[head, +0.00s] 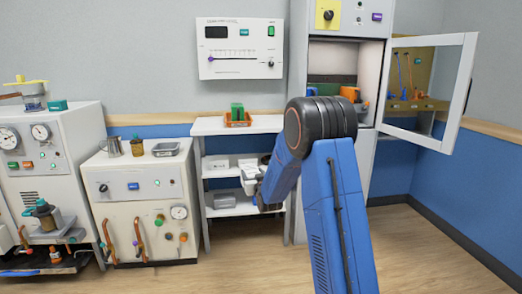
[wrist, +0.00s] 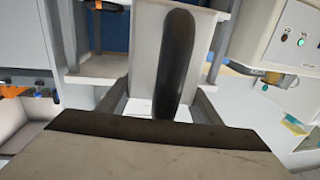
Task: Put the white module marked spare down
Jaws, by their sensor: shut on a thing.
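My gripper (head: 262,172) is in front of the right side of the white shelf unit (head: 203,128), about level with its middle shelf, partly hidden by my arm. It is shut on a white module (wrist: 148,45) with a black handle, held between the two grey fingers in the wrist view. The module also shows as a small white shape in the head view (head: 249,184). I cannot read any mark on it. I cannot tell whether its underside touches a shelf.
An orange tray (head: 238,123) with green blocks stands on top. A tall cabinet with an open glass door (head: 428,85) is at right. A white machine (head: 140,205) stands left.

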